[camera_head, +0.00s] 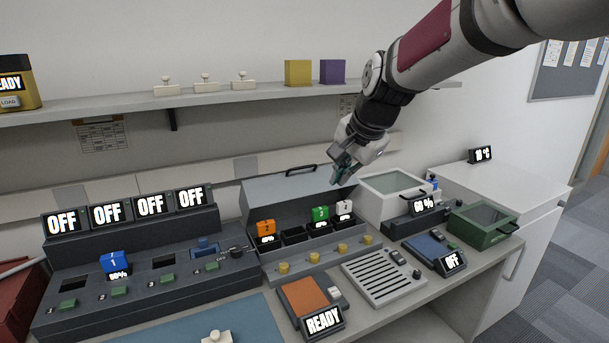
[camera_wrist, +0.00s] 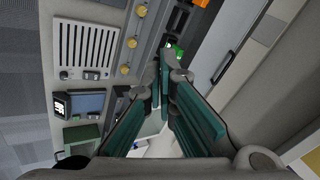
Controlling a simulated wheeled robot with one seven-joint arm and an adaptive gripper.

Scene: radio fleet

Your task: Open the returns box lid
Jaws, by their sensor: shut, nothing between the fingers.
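No box carries a readable returns label, so I cannot tell which one it is. A green box (camera_head: 483,237) with a dark glazed lid and front handle stands at the right, lid down; its green corner shows in the wrist view (camera_wrist: 82,135). A white box (camera_head: 372,207) with a glazed top stands behind it to the left, also closed. A grey case (camera_head: 262,193) has its handled lid raised, with coloured blocks inside. My gripper (camera_head: 341,177) is shut and empty, pointing down above the right end of the grey case. Its teal fingers (camera_wrist: 164,75) show in the wrist view.
A slotted panel (camera_head: 384,281), a blue pad unit reading OFF (camera_head: 453,262) and an orange pad unit reading READY (camera_head: 323,321) lie along the front. A shelf (camera_head: 220,96) runs above the counter. Grey floor is open at the right.

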